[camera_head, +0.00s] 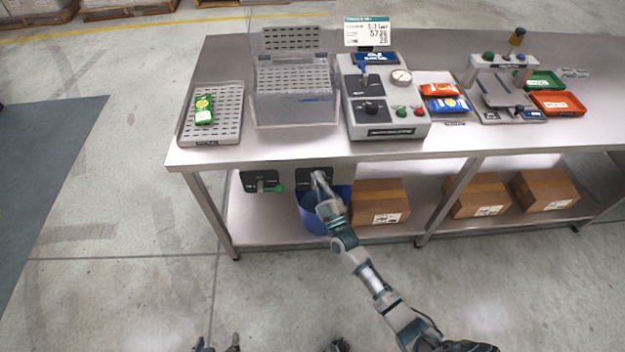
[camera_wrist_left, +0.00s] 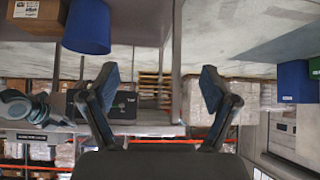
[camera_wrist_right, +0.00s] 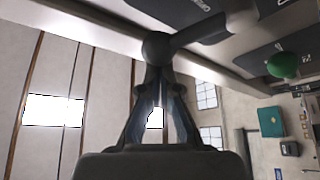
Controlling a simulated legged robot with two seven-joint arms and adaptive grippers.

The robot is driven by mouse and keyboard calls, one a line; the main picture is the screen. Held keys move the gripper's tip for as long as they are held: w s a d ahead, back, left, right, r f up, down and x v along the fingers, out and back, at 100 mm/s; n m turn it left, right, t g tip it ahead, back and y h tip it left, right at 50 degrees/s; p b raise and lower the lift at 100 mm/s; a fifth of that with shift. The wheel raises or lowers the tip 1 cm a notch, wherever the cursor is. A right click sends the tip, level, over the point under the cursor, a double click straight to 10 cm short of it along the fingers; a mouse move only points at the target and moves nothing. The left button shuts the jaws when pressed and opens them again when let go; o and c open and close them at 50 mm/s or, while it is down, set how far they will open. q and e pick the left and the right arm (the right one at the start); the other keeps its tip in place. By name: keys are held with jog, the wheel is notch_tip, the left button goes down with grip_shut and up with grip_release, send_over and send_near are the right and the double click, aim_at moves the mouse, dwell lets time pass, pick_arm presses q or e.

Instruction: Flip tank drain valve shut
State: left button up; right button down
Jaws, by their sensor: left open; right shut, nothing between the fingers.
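Two dark valve plates sit under the bench's front edge. The left plate (camera_head: 258,181) has a green handle (camera_head: 273,188), which also shows in the right wrist view (camera_wrist_right: 283,65). The right plate (camera_head: 311,174) is partly covered by my right gripper (camera_head: 320,182). Labels are too small to read. My right gripper is shut, its tips (camera_wrist_right: 157,52) at the dark rounded end of a thick bar (camera_wrist_right: 205,32); whether they touch is unclear. A clear tank (camera_head: 296,105) stands on the bench above. My left gripper (camera_wrist_left: 160,80) is open and empty, pointing toward the bench area.
A blue bucket (camera_head: 312,217) stands under the right plate, partly hidden by my arm. Cardboard boxes (camera_head: 380,203) sit on the lower shelf. Floor before the bench is clear.

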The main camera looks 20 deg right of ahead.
pick_arm(q)
jog(key=w+d+r+t+h+b, duration=0.1)
jog(key=w+d+r+t+b, duration=0.1)
jog(key=w+r+t, duration=0.3)
jog(key=shift+w+d+r+t+h+b, duration=0.3)
jog(key=shift+w+r+t+b, duration=0.1)
jog(key=shift+w+r, duration=0.15)
pick_arm(e)
jog(key=d+f+m+h, duration=0.2)
jog(key=m+h, duration=0.4)
jog(key=m, duration=0.3)
jog(key=s+d+f+m+g+h, duration=0.1)
jog(key=d+f+m+h, duration=0.1)
jog(key=m+h, duration=0.4)
jog(key=d+m, duration=0.1)
jog(key=m, duration=0.2)
jog(key=shift+s+d+m, duration=0.25)
jog(key=shift+s+m, duration=0.05)
pick_arm(q)
jog(key=shift+f, duration=0.15)
pick_arm(e)
jog(key=shift+r, duration=0.1)
